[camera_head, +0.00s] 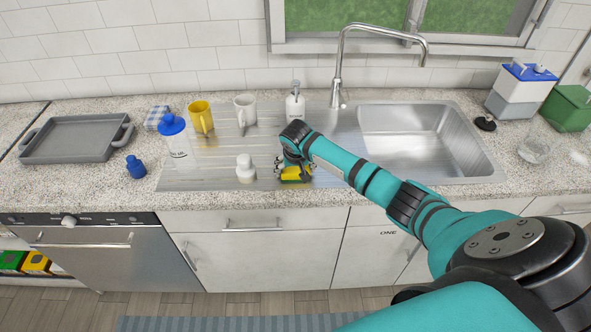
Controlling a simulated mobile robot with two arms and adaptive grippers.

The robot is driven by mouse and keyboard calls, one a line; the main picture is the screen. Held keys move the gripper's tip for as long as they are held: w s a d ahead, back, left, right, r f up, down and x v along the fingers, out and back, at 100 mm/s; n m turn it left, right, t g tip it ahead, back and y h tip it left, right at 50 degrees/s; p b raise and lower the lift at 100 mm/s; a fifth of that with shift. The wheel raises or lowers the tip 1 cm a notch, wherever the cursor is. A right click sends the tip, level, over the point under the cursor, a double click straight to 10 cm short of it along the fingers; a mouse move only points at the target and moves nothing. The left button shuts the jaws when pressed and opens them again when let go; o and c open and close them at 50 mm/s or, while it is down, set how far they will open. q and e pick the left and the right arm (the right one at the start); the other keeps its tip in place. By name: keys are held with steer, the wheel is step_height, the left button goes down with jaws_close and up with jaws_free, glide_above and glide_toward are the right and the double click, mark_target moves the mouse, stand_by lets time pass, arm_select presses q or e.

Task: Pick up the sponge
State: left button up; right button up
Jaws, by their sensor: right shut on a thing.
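The sponge (297,173), yellow with a darker green part, is on the metal drainboard near the counter's front edge. My right gripper (293,168) is shut on it, with the fingers around its upper part. The wrist hides some of the sponge, and I cannot tell whether it touches the drainboard or is slightly above. My left gripper is not in view.
Behind are a yellow mug (201,117), a white mug (245,109), and a soap dispenser (295,103). A blue-capped container (177,143) stands left. The sink (410,140) is empty at right.

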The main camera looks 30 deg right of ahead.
mark_target(297, 168)
steer(key=shift+r, duration=0.1)
steer(key=shift+r, duration=0.2)
steer(key=r+b, duration=0.1)
steer(key=r, duration=0.1)
steer(key=shift+s+d+r+b, duration=0.15)
steer(key=shift+d+r+b, duration=0.05)
steer(key=shift+r+b, duration=0.2)
steer(key=s+d+b, duration=0.1)
steer(key=s+d, duration=0.1)
steer(key=s, duration=0.2)
steer(key=s+d+b, duration=0.1)
steer(key=s+d, duration=0.1)
steer(key=s, duration=0.2)
steer(key=s+d+r+b, duration=0.1)
steer(key=s+d, duration=0.1)
steer(key=s, duration=0.2)
steer(key=shift+s+d+r, duration=0.1)
steer(key=shift+s+d, duration=0.1)
steer(key=shift+s, duration=0.1)
steer(key=shift+s+d+r, duration=0.2)
steer(key=shift+s+d, duration=0.15)
steer(key=shift+s, duration=0.3)
